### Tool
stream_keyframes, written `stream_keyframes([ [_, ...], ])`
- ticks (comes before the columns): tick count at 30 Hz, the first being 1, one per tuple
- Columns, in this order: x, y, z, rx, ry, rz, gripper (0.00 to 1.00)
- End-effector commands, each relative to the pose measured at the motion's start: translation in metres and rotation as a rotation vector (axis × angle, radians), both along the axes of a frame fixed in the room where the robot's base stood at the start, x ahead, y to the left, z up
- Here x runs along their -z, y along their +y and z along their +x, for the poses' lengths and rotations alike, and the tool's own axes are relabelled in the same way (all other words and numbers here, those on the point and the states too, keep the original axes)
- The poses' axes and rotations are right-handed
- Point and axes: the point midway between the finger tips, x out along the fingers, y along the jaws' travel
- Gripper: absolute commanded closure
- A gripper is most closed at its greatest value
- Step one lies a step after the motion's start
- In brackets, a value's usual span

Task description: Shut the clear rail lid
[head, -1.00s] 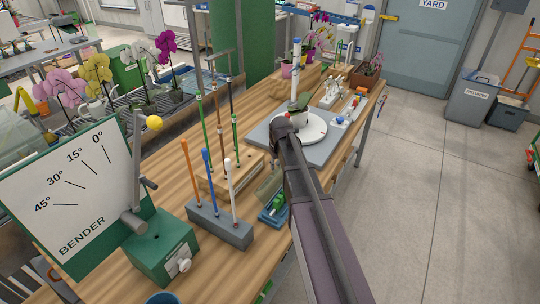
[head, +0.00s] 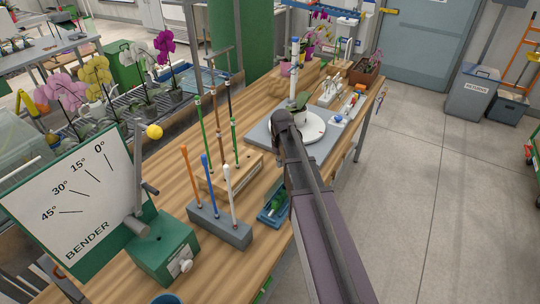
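A small blue tray (head: 270,216) with green items in it lies on the wooden bench, just left of my arm. In the head view, I cannot clearly make out a clear lid at this tray; a faint see-through panel may stand at its far edge, partly behind my arm. My arm reaches from the bottom right over the bench's front edge, its dark far joint above the grey board. My gripper is hidden behind my arm, so its fingers do not show.
A wooden rack (head: 226,177) with upright rods and a grey block (head: 219,226) with coloured sticks stand left of the tray. A green bender (head: 160,252) is at the near left. A white turntable (head: 312,127) with a pot is beyond.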

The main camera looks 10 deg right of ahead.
Motion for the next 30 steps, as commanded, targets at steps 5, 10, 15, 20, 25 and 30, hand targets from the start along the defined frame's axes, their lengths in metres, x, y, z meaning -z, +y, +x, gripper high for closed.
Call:
stream_keyframes([
  [5,-0.01,0.0,0.0,0.0,0.0,0.0,1.0],
  [10,-0.017,0.0,0.0,0.0,0.0,0.0,1.0],
  [15,-0.024,0.0,0.001,0.0,0.0,0.0,1.0],
  [20,-0.03,0.0,0.001,0.0,0.0,0.0,1.0],
  [25,-0.031,0.0,0.001,0.0,0.0,0.0,1.0],
  [30,-0.031,0.0,0.001,0.0,0.0,0.0,1.0],
])
